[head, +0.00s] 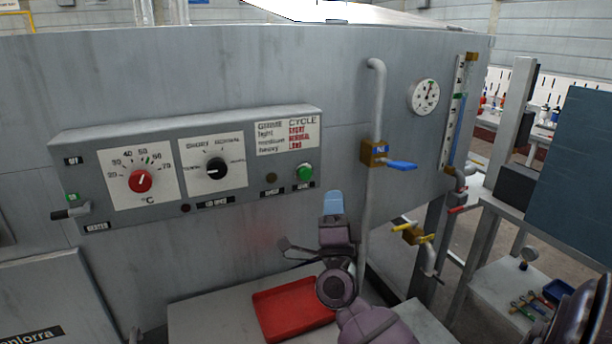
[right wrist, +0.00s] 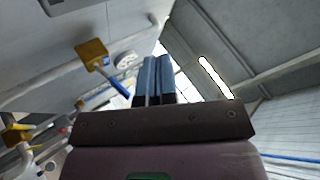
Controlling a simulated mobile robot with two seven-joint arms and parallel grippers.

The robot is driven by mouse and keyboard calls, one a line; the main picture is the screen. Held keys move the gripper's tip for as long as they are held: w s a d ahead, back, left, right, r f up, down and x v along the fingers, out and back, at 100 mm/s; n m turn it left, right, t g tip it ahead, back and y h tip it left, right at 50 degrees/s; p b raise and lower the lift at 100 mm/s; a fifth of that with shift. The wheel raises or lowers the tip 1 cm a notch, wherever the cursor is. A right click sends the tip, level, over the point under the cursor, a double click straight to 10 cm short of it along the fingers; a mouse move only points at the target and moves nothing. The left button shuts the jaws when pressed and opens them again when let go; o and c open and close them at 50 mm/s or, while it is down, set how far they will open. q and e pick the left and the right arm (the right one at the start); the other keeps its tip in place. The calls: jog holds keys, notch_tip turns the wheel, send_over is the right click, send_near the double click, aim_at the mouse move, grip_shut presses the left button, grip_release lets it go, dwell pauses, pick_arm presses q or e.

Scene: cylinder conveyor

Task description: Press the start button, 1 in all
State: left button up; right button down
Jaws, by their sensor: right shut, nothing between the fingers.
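The green start button (head: 304,172) sits at the right end of the grey control panel (head: 250,192), below the cycle label. My right gripper (head: 334,196) is in front of the machine, below and to the right of the button, apart from it. Its blue fingertips point up and are closed together with nothing between them. In the right wrist view the blue fingers (right wrist: 153,76) also show side by side. The button does not show in the right wrist view. My left gripper is not in view.
The panel carries a red temperature dial (head: 140,181) and a black dial (head: 216,168). A vertical pipe with a blue-handled valve (head: 401,165) stands right of the button. A red tray (head: 293,310) lies below on a grey surface. A yellow-handled valve (head: 412,231) is at right.

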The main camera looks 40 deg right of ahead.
aim_at(305, 174)
jog(key=w+d+b, duration=0.1)
jog(key=w+d, duration=0.1)
jog(key=w, duration=0.6)
jog(key=shift+w+d+b, duration=0.2)
jog(key=shift+d+b, duration=0.15)
jog(key=shift+b, duration=0.05)
dwell(0.7)
dwell(1.0)
jog(key=shift+w, duration=0.15)
jog(key=shift+w+d, duration=0.1)
jog(key=shift+w, duration=0.15)
jog(key=shift+w, duration=0.1)
dwell(0.6)
